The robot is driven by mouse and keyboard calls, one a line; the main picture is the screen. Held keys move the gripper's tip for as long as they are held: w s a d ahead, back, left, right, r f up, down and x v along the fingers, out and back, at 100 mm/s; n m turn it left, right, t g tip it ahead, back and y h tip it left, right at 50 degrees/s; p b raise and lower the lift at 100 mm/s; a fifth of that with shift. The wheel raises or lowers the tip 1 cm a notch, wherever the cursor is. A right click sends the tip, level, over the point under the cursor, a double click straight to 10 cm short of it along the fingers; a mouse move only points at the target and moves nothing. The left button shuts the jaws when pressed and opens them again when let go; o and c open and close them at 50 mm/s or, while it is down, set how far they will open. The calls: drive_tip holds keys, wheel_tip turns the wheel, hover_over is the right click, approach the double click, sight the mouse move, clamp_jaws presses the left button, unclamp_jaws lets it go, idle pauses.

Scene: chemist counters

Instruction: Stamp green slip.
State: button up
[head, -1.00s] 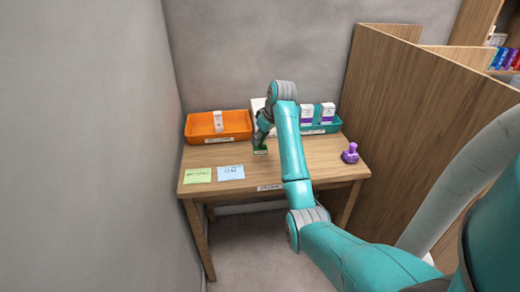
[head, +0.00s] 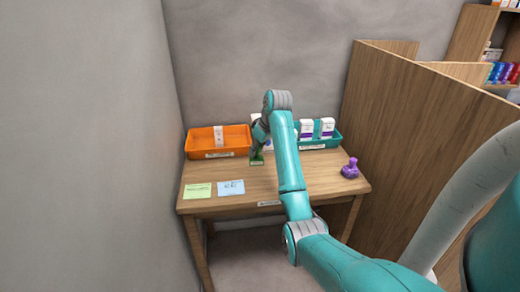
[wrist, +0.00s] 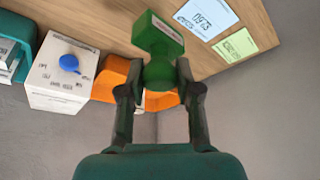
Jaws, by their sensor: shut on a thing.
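My gripper (wrist: 158,90) is shut on a green stamp (wrist: 158,35) by its rounded handle. The stamp also shows in the head view (head: 257,161), partly hidden by my gripper, above the middle of the desk. Its base points away from my wrist; the exact gap to the desk cannot be told. The green slip (head: 198,191) lies flat at the desk's front left corner. The slip is also in the wrist view (wrist: 235,45), beyond the blue slip (wrist: 207,17). The stamp is apart from both slips. Both slips carry dark printing, too small to read.
An orange tray (head: 188,154) holding a white box stands at the back left. A teal tray (head: 340,140) with white boxes stands at the back right. A purple stamp (head: 350,169) stands at the right.

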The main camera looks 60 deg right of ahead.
drive_tip(key=w+a+f, duration=0.3)
drive_tip(key=w+a, duration=1.3)
drive_tip(key=a, duration=0.2)
drive_tip(key=shift+f, duration=2.8)
drive_tip(key=shift+s+f, duration=0.1)
drive_tip(key=shift+f, duration=0.5)
wheel_tip(320, 180, up, 7)
idle(0.3)
